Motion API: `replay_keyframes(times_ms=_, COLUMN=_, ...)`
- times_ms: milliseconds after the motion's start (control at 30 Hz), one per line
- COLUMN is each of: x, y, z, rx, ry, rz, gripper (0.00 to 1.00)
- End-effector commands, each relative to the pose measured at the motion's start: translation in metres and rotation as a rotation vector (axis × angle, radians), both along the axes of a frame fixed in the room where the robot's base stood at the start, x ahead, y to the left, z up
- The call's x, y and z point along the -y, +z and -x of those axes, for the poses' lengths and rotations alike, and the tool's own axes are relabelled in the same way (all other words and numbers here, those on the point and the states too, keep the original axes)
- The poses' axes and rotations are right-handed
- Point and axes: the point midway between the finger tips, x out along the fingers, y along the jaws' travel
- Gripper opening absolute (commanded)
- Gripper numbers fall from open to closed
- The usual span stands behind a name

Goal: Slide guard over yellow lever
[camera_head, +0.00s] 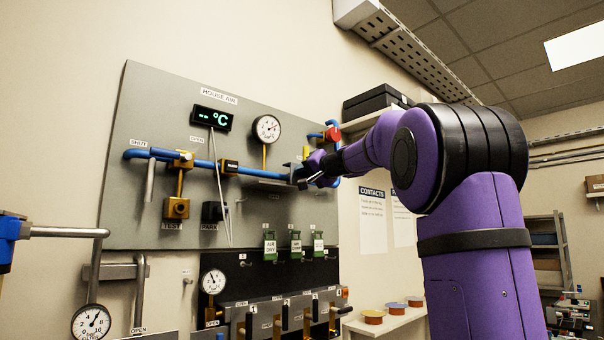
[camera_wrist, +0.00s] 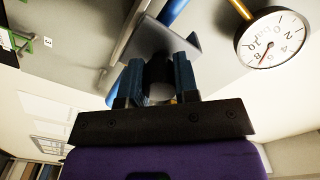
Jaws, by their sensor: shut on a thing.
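My gripper (camera_head: 315,177) is at the right end of the blue pipe on the grey wall panel. In the wrist view its two fingers (camera_wrist: 158,85) are shut on a dark round knob-like piece (camera_wrist: 158,72). A grey angled plate (camera_wrist: 165,43), which looks like the guard, sits just beyond the fingertips and seems joined to that piece. In the head view a small yellow part (camera_head: 306,152), perhaps the yellow lever, shows just above the gripper. The gripper hides much of this spot, so I cannot tell whether the guard covers the lever.
The blue pipe (camera_head: 225,166) runs across the panel (camera_head: 165,105). A round gauge (camera_head: 266,129) hangs above it, close to the gripper in the wrist view (camera_wrist: 271,39). A red-handled valve (camera_head: 332,134) is just right of the gripper. Green tags (camera_head: 295,243) hang below.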

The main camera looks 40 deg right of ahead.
Motion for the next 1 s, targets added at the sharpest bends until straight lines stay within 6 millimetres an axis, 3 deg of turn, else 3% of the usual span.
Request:
replay_keyframes(times_ms=33, x=0.004, y=0.001, z=0.001, rx=0.003, ry=-0.010, rz=0.000, gripper=0.00)
replay_keyframes(times_ms=67, x=0.004, y=0.001, z=0.001, rx=0.004, ry=-0.011, rz=0.000, gripper=0.35)
replay_keyframes(times_ms=133, x=0.004, y=0.001, z=0.001, rx=0.003, ry=-0.010, rz=0.000, gripper=0.52)
replay_keyframes(times_ms=167, x=0.003, y=0.001, z=0.001, rx=0.003, ry=-0.010, rz=0.000, gripper=0.54)
replay_keyframes(times_ms=567, x=0.002, y=0.001, z=0.010, rx=0.003, ry=-0.007, rz=0.000, gripper=0.54)
replay_keyframes(times_ms=1000, x=0.005, y=0.001, z=0.086, rx=0.004, ry=-0.009, rz=0.000, gripper=0.54)
